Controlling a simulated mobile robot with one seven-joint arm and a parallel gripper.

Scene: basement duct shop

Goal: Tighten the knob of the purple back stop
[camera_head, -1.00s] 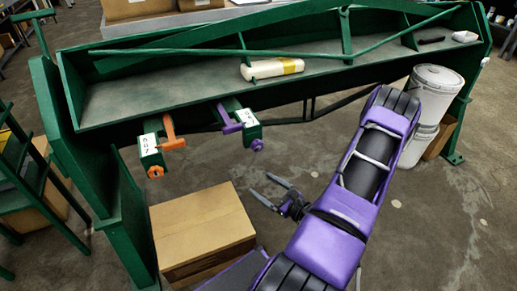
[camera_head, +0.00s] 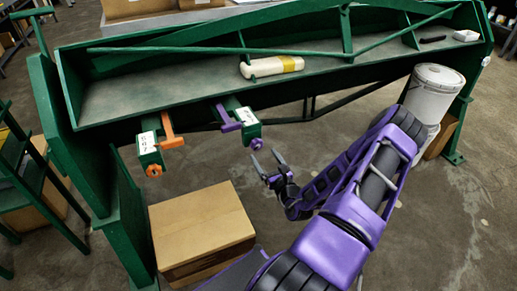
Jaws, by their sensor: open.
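The purple back stop (camera_head: 229,121) is a purple arm on a green bracket at the front of the green machine. Its purple knob (camera_head: 257,143) sits at the bracket's near end, below a white label. An orange back stop (camera_head: 169,131) with an orange knob (camera_head: 154,171) is to its left. My gripper (camera_head: 264,161) is open and empty, just below and right of the purple knob, with its fingers pointing up and left. A small gap seems to show between fingertips and knob; the exact depth is hard to tell.
A cardboard box (camera_head: 202,228) stands on the floor below the stops. A white bucket (camera_head: 431,95) is at the right end of the machine. A white bottle with a yellow band (camera_head: 272,67) lies on the machine's bed. A green shelf (camera_head: 28,182) stands at left.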

